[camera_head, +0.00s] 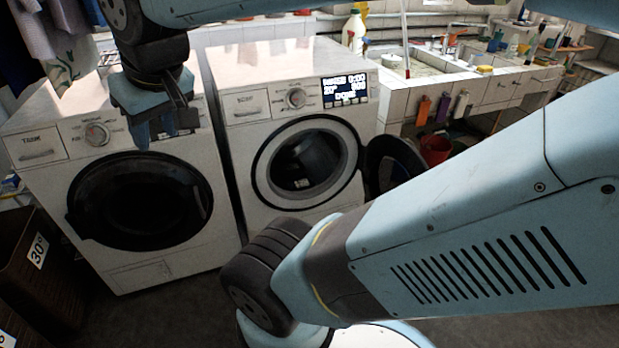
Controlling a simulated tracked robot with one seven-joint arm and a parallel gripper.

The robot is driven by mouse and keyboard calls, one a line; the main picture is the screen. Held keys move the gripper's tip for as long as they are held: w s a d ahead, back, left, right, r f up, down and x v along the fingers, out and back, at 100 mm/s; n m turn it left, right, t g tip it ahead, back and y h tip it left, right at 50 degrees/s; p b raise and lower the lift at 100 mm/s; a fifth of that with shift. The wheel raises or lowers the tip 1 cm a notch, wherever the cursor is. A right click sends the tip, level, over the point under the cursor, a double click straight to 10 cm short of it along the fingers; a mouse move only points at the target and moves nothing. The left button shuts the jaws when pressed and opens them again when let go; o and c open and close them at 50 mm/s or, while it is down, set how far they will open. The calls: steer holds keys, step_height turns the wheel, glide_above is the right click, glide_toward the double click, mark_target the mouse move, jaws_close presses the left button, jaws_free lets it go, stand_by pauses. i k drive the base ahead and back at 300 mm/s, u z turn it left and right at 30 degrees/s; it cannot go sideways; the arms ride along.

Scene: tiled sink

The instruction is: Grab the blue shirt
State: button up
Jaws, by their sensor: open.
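My gripper (160,128) hangs at the upper left, fingers pointing down, in front of the left washing machine's control panel. It is open, and I see nothing between its fingers. I cannot make out a clear blue shirt. At the top left corner hang a dark bluish cloth (14,55) and a pale grey-lilac garment (62,28) with a green leaf print; both are cut off by the picture edge, left of my gripper. I cannot tell whether either is a shirt.
The left washing machine (68,258) has its dark door shut. The right washing machine (226,130) has its round door (395,165) swung open to the right; its drum interior is dim. A tiled sink (398,105) and red bucket (435,150) stand right. A brown basket (30,265) stands lower left.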

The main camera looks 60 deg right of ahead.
mark_target(299, 182)
steer(key=z, duration=1.2)
steer(key=i, duration=0.65)
steer(key=u, duration=0.15)
steer(key=k, duration=0.45)
steer(key=z, duration=0.05)
